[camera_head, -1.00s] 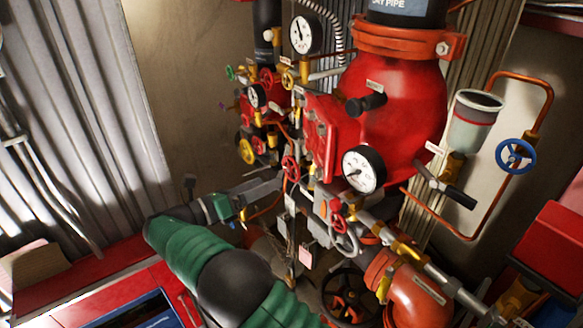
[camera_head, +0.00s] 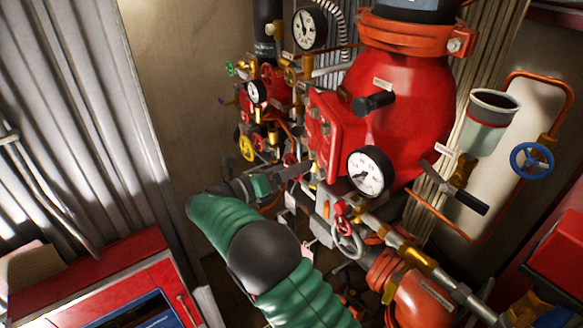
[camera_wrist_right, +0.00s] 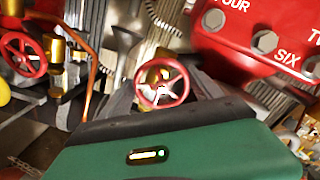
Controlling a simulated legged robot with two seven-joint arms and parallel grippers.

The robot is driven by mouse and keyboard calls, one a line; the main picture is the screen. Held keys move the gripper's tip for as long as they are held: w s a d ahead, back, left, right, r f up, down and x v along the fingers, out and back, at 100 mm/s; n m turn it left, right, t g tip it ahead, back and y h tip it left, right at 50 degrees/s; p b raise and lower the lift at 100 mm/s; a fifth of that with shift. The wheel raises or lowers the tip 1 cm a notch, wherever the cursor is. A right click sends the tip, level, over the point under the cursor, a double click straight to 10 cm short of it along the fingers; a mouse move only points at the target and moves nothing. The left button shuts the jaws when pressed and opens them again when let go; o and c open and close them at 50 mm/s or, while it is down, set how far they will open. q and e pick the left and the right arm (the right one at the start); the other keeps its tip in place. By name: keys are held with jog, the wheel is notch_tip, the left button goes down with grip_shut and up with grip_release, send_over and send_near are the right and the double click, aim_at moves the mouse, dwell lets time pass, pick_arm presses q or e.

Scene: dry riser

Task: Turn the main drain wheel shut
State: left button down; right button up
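A small red handwheel (camera_wrist_right: 162,83) with pale spokes and a brass hub sits in front of my right gripper (camera_wrist_right: 165,90) in the right wrist view. The gripper's grey fingers stand apart on either side of it; contact is not clear. In the head view the right gripper (camera_head: 296,173) reaches in among the valves left of the large red vessel. A second red handwheel (camera_wrist_right: 22,54) is at the left of the wrist view. No readable label shows which wheel is the main drain. My left gripper is not in view.
The red vessel (camera_head: 402,110) carries a bolted plate (camera_wrist_right: 265,40) close to the gripper's right. A dial gauge (camera_head: 369,171), a blue handwheel (camera_head: 531,160) and copper pipes stand at the right. A red cabinet (camera_head: 95,285) is at lower left.

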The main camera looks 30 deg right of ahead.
jog(key=shift+s, duration=0.15)
jog(key=c, duration=0.5)
jog(key=shift+c, duration=0.7)
jog(key=shift+f, duration=0.15)
